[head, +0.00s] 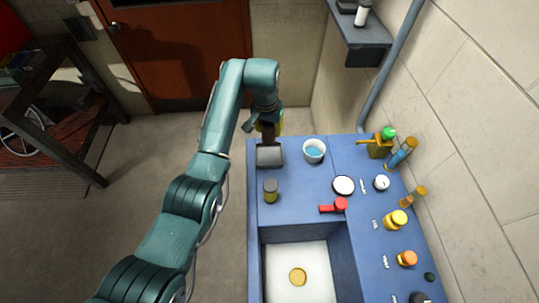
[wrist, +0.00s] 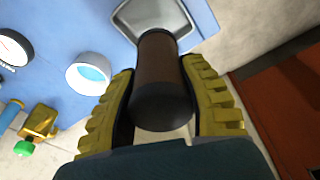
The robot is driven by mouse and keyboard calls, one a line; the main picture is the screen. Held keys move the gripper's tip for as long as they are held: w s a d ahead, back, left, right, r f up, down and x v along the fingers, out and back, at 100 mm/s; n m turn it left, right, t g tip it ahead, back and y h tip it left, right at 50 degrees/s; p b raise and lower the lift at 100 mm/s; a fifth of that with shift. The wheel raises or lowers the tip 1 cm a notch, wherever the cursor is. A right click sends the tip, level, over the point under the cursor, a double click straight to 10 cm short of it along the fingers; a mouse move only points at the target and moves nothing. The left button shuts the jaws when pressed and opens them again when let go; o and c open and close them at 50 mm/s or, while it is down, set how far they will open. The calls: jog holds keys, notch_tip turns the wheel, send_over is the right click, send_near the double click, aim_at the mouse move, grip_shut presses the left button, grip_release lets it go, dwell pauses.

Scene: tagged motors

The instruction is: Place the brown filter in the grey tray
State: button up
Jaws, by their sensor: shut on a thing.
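The brown filter (wrist: 160,68) is a dark brown cylinder with black ends, held between the yellow ribbed fingers of my gripper (wrist: 163,92). In the head view the filter (head: 268,132) hangs roughly upright below my gripper (head: 268,124), which is partly hidden by my arm. The grey tray (head: 269,156) is a small square dish on the blue bench, near its left edge. The filter's lower end overlaps the tray's far side in the head view. In the wrist view that end covers part of the tray (wrist: 185,18). I cannot tell whether they touch.
A white cup with blue contents (head: 314,151) stands right of the tray. An olive jar with a dark lid (head: 270,190) stands in front of it. Gauges, a red-handled valve (head: 339,205) and several knobs sit further right. A wall closes the right side.

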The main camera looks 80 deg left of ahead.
aim_at(267, 126)
notch_tip(267, 126, down, 10)
jog(key=shift+w+d+r+b, duration=0.1)
jog(key=shift+d+r+b, duration=0.05)
jog(key=shift+b, duration=0.2)
jog(key=o, duration=1.1)
jog(key=r, duration=0.4)
jog(key=d+r+p, duration=0.1)
jog(key=r, duration=0.3)
jog(key=s+r, duration=0.1)
jog(key=r, duration=0.3)
jog(key=shift+d+r, duration=0.15)
jog(key=shift+d, duration=0.15)
